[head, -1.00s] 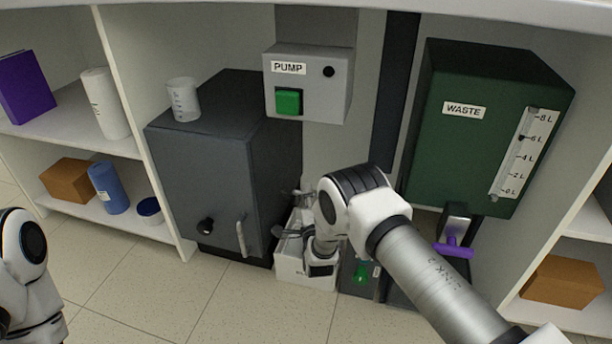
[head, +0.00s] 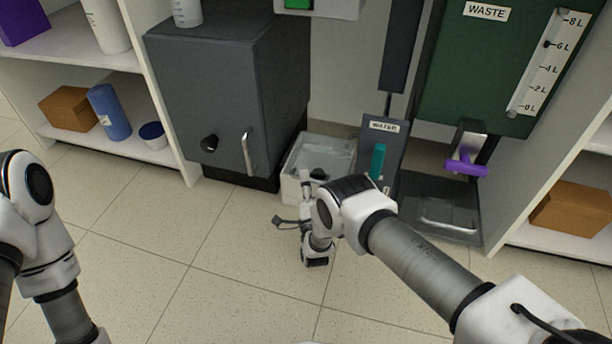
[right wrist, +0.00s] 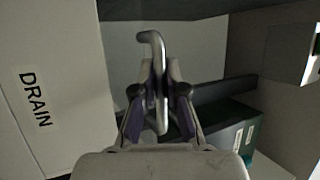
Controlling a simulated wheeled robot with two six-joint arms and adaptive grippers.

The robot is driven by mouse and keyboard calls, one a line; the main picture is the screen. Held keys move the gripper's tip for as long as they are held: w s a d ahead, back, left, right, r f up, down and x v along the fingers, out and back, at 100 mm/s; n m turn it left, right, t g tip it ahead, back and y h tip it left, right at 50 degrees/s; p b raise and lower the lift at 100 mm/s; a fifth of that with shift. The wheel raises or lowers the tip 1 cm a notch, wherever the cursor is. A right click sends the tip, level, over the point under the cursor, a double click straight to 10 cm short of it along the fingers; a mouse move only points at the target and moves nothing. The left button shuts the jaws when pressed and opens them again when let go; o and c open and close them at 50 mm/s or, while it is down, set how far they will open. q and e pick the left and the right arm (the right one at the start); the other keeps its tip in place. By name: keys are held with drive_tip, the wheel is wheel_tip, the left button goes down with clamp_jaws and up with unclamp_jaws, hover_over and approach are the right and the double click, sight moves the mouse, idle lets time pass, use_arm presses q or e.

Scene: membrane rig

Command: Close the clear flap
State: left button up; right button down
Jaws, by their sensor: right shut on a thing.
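The white box (head: 291,182) stands on the floor beside the grey cabinet. A translucent pane (head: 330,150) shows in its open-looking top and may be the clear flap; I cannot tell its exact angle. My right gripper (head: 307,186) is low at the box's front edge, partly hidden by its own wrist. In the right wrist view my right gripper (right wrist: 160,90) is shut on a grey hooked handle (right wrist: 153,42), between its purple-padded fingers. A white panel marked DRAIN (right wrist: 45,90) is to the left there. My left arm shows at the left, its gripper out of frame.
The grey cabinet (head: 222,90) is left of the box. The WATER panel (head: 383,150) with a teal lever and the green WASTE tank (head: 460,70) with a purple tap (head: 466,168) are to the right. The tiled floor (head: 240,250) in front is clear.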

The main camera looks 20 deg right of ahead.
use_arm(q)
drive_tip(key=shift+w+f+b, duration=0.2)
drive_tip(key=shift+f+b, duration=0.1)
drive_tip(key=shift+f, duration=0.3)
use_arm(e)
drive_tip(key=shift+f+t, duration=0.3)
drive_tip(key=shift+f, duration=0.15)
drive_tip(key=c, duration=1.5)
unclamp_jaws()
drive_tip(key=v, duration=0.7)
drive_tip(key=shift+s+f, duration=0.1)
drive_tip(key=shift+s, duration=0.2)
